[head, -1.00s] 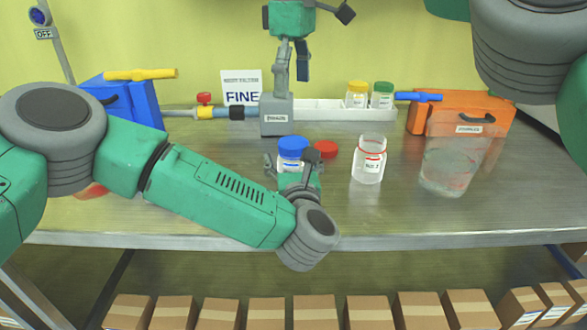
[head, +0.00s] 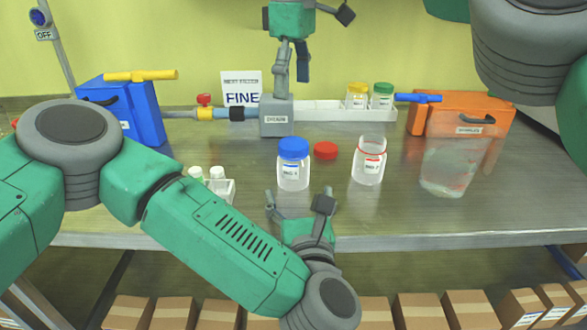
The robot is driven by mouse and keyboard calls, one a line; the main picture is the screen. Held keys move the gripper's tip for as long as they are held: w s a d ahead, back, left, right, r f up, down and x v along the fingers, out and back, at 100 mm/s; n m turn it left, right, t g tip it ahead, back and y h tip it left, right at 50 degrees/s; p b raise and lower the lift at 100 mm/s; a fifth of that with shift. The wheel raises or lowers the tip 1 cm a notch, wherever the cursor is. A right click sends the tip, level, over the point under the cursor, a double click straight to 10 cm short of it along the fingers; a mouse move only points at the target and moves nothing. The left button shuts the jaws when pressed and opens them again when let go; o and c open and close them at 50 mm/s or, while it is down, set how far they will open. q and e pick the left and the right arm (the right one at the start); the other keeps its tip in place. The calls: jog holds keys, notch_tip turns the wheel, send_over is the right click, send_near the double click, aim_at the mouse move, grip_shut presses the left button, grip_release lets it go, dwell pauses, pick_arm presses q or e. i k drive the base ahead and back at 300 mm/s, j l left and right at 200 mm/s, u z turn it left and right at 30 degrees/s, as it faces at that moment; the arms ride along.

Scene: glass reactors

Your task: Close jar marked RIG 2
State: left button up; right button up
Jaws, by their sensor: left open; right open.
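The open glass jar (head: 368,165) stands upright on the steel bench, right of centre. It has a red ring at its rim and a label that seems to read RIG 2. A red lid (head: 325,150) lies flat on the bench to its left, apart from it. My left gripper (head: 297,200) is open and empty, low over the bench near its front edge, in front of a blue-lidded jar (head: 292,170). My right gripper (head: 291,80) is open and empty, pointing down at the top centre, in front of the wall and above the grey block.
The blue-lidded jar stands beside the red lid. A small white rack (head: 222,190) with white-capped vials is at left. A grey block (head: 277,118), white tray (head: 340,110) with two capped jars, blue unit (head: 145,110) and orange unit (head: 460,113) stand behind. A clear beaker-like vessel (head: 447,170) is at right.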

aim_at(369, 156)
jog(key=k+l, duration=0.15)
jog(key=k, duration=0.85)
